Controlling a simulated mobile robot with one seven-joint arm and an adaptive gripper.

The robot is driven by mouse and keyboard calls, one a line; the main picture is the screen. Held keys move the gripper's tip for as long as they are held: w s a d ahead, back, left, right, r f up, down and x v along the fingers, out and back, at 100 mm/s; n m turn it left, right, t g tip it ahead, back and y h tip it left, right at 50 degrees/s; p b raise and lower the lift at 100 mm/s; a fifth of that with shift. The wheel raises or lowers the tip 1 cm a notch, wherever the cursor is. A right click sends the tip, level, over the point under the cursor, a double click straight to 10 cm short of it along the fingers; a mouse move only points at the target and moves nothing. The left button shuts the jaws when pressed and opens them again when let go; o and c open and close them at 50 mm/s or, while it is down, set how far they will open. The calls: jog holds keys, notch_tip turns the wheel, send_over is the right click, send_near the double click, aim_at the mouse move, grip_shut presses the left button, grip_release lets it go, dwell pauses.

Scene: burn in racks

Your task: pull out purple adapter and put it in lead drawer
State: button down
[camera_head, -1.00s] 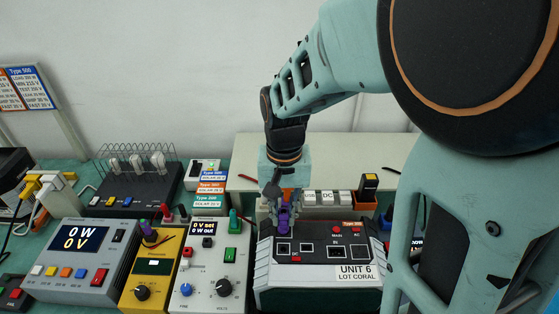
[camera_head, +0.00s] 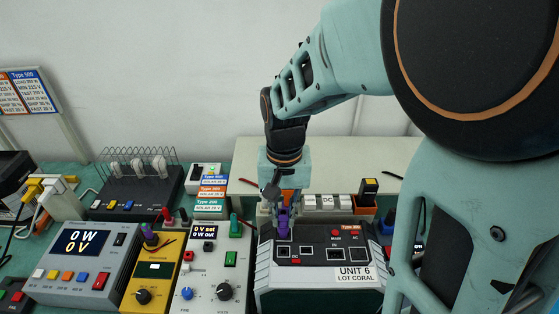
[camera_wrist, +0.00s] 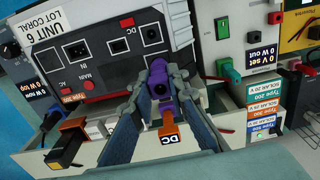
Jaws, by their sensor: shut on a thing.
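My gripper (camera_head: 283,212) is shut on the purple adapter (camera_head: 283,224), just behind the top panel of the grey Unit 6 box (camera_head: 356,283). In the wrist view the adapter (camera_wrist: 160,88) sits between the two fingers (camera_wrist: 158,82), its round end facing the box (camera_wrist: 85,45). Two DC sockets show uncovered on the panel, and the adapter looks clear of them. Which container is the lead drawer I cannot tell.
A load meter (camera_head: 85,262), a yellow tester (camera_head: 152,285) and a white supply (camera_head: 208,275) crowd the left. A pale bench ledge (camera_head: 330,155) lies behind. My arm hides the right side.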

jog(key=shift+s+r+p, duration=0.1)
jog(key=shift+r+p, duration=0.8)
jog(key=shift+r, duration=0.4)
